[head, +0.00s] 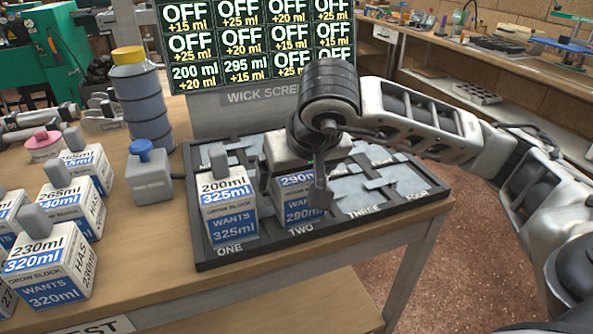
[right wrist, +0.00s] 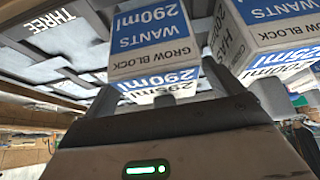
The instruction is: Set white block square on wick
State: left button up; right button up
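In the head view, my right gripper (head: 293,192) is over slot TWO of the dark wick tray (head: 228,259), with its fingers apart around the upper part of a white block (head: 300,212) reading 290ml and WANTS 290ml. The fingers partly hide this block, and its grey handle is hidden. In the right wrist view the 290ml block (right wrist: 150,45) appears upside down, between the spread fingers (right wrist: 187,95). A second white block (head: 228,205), reading 200ml and WANTS 325ml, stands upright in slot ONE, just left of the gripper. My left gripper is not in view.
Slots THREE and FOUR (head: 395,185) look empty. Several white blocks (head: 50,268) stand on the bench at left. A grey bottle (head: 143,105) and a grey box with a blue knob (head: 150,178) stand between. The wick screen (head: 262,45) is behind the tray.

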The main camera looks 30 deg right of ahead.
jog(key=shift+r+p, duration=0.35)
jog(key=shift+p, duration=0.05)
pick_arm(q)
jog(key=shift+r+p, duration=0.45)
jog(key=shift+p, duration=0.45)
pick_arm(e)
jog(key=v, duration=1.1)
jog(key=shift+s+r, duration=0.25)
jog(key=shift+r, duration=0.05)
